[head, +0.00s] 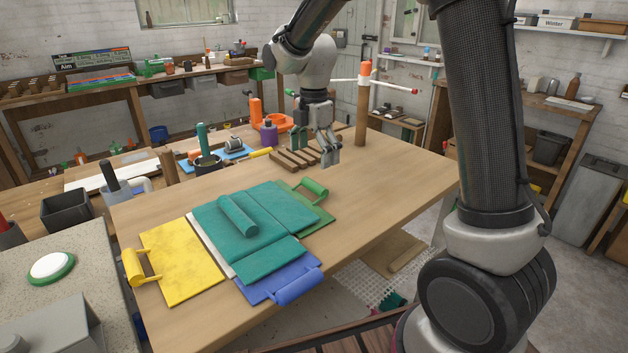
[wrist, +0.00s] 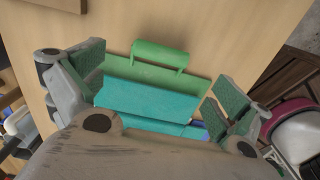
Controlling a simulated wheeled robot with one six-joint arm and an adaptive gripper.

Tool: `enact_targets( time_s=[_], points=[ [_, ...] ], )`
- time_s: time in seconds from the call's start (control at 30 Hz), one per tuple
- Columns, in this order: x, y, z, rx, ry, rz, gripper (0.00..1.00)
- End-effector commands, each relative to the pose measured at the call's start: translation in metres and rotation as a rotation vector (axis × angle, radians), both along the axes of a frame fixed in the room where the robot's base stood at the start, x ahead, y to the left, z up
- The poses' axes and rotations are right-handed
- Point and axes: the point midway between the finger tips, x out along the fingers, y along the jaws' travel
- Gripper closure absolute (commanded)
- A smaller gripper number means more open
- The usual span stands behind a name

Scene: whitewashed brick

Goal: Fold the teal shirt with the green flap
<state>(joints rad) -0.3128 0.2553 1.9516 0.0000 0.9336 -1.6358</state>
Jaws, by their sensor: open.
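The teal shirt (head: 268,252) lies flat on a folding board on the table, with a teal roll-shaped piece (head: 237,215) on top. The green flap with its green handle (head: 314,187) lies flat at the board's back right, its inner part under the shirt. The yellow flap (head: 180,262) lies flat at the left and the blue flap (head: 280,278) at the front. My gripper (head: 317,149) is open and empty above the table, behind the green flap. In the wrist view, the green handle (wrist: 160,56) and teal shirt (wrist: 150,99) show between the open fingers (wrist: 160,92).
Brown wooden slats (head: 295,158) lie behind my gripper. A wooden post (head: 361,118) with an orange top and a crossbar stands to its right. A purple bottle (head: 269,134) and a dark pot (head: 208,165) stand at the table's back. The table's right side is clear.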

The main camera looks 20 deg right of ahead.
Motion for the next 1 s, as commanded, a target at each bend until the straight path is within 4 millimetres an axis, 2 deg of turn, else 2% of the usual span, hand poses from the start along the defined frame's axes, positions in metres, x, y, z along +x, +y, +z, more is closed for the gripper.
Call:
enact_targets(
  time_s=[0.13,0.3,0.5,0.87,1.0],
  points=[
    [-0.001,0.000,-0.014,-0.001,0.004,0.018,0.00],
    [-0.001,0.000,-0.044,-0.002,0.005,0.017,0.00],
    [-0.001,0.000,-0.070,-0.001,0.004,0.016,0.00],
    [0.000,0.000,-0.078,0.000,0.001,0.015,0.00],
    [0.000,0.000,-0.077,0.000,0.001,0.015,0.24]
  ],
)
